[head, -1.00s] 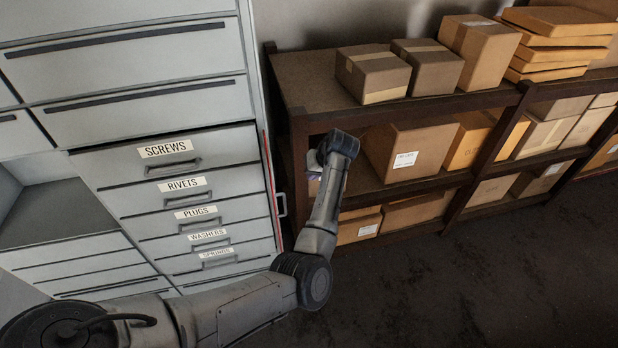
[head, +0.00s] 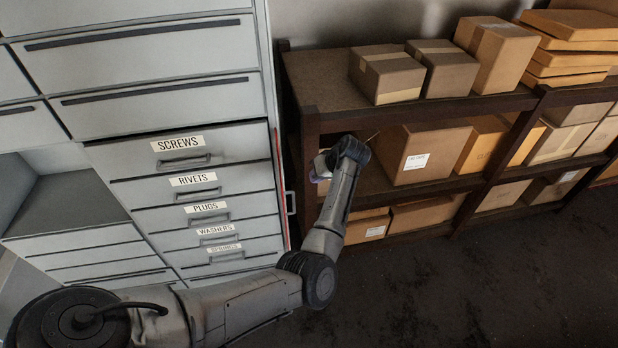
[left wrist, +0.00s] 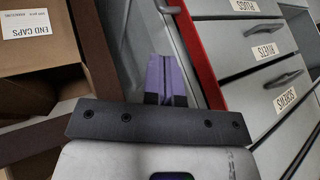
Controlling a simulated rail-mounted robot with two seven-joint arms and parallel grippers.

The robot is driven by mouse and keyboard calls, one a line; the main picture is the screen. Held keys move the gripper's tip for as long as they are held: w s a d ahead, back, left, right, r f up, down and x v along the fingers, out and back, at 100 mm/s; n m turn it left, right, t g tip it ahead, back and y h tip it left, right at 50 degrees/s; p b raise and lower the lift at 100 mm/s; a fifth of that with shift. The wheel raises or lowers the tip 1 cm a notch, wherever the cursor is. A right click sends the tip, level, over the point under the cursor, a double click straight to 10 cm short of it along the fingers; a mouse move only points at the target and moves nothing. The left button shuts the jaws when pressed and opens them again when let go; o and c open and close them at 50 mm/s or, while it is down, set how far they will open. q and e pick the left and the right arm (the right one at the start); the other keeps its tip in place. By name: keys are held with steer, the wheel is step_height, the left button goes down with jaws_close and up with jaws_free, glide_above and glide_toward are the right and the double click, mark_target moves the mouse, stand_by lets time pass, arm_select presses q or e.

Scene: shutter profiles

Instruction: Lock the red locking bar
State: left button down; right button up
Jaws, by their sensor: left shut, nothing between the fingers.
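The red locking bar (head: 279,190) runs as a thin upright strip down the right edge of the grey drawer cabinet, with a small grey handle (head: 291,203) at its side. In the left wrist view the red bar (left wrist: 201,58) shows beside the drawer fronts, and part of the handle (left wrist: 169,9) shows at the top. My left gripper (head: 320,177) is to the right of the bar, apart from it. Its purple fingers (left wrist: 166,80) are shut and empty, pointing along the cabinet side near the bar. My right gripper is in neither view.
Labelled drawers (head: 180,148) fill the cabinet front; a dark gap shows above the SCREWS drawer. A brown shelf (head: 310,100) with cardboard boxes (head: 422,152) stands to the right, close behind my left gripper. The dark floor (head: 480,285) is clear.

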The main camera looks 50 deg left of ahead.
arm_select(q)
steer(key=s+a+f+p, duration=0.2)
steer(key=s+a+f, duration=0.4)
steer(key=shift+f, duration=0.3)
stand_by(0.4)
steer(key=shift+s+r+m+t+p, duration=0.15)
steer(key=shift+m+t+p, duration=0.2)
steer(key=shift+p, duration=0.25)
